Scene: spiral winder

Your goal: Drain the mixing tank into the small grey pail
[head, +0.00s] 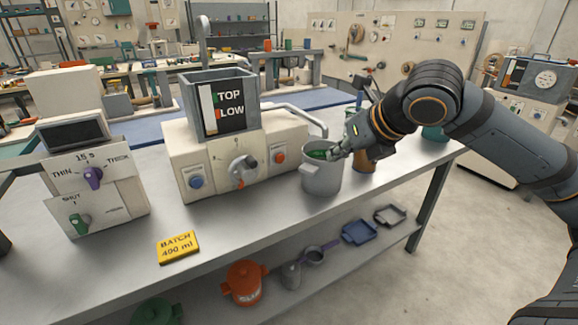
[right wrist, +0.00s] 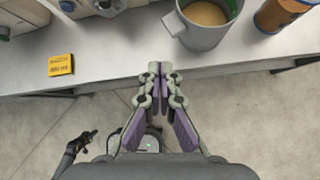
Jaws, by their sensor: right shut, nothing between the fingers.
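The mixing tank (head: 190,112) is a grey open-topped box on a cream machine, with a TOP/LOW gauge on its front. A round grey dial (head: 243,168) sits on the machine's front. The small grey pail (head: 321,178) stands upright at the machine's right end, below a curved pipe (head: 300,112). In the right wrist view the pail (right wrist: 206,38) holds tan liquid, with a green strip inside. My right gripper (head: 336,151) is shut and empty by the pail; its tips (right wrist: 160,68) show apart from it. My left gripper (right wrist: 88,138) seems to show small and dark; its jaws are unclear.
A brown container (head: 364,158) stands right of the pail. A yellow BATCH 400 ml plate (head: 178,247) lies near the front edge. A control box (head: 92,185) with purple and green knobs stands left. The lower shelf holds an orange pot (head: 244,284) and trays.

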